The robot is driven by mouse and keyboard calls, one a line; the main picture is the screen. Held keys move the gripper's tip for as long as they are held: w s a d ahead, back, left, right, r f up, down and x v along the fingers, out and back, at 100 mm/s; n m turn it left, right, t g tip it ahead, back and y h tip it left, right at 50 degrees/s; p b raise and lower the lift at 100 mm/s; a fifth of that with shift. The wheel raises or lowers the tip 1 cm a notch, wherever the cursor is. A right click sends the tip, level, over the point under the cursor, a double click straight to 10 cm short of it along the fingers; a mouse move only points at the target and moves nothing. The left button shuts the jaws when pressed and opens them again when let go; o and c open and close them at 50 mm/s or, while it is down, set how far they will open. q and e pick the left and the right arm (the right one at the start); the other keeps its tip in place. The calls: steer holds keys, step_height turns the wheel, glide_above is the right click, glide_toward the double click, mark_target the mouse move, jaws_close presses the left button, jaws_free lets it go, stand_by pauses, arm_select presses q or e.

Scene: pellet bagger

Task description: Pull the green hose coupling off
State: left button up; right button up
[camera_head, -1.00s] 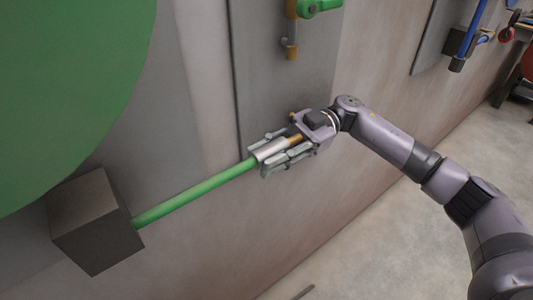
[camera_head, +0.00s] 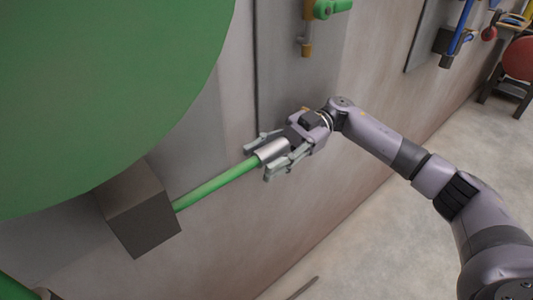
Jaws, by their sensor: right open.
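The green hose (camera_head: 215,187) runs from a grey box up to the right and ends in a silver coupling (camera_head: 271,151). My right gripper (camera_head: 260,163) is open, with one finger on each side of the coupling and gaps showing beside it. The coupling's far end is hidden at the gripper's palm. A brass pipe end (camera_head: 307,47) with a green valve handle (camera_head: 334,7) is on the wall panel above, apart from the coupling. My left gripper is not in view.
The grey box (camera_head: 145,222) sits under a large green disc (camera_head: 100,90) at left. Blue pipework (camera_head: 455,40) is on a panel at upper right. A red round thing on a dark stand (camera_head: 519,60) is at the far right. The floor (camera_head: 390,240) is mostly clear.

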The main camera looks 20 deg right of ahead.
steer(key=shift+o, duration=0.3)
steer(key=shift+d, duration=0.15)
steer(key=v, duration=1.2)
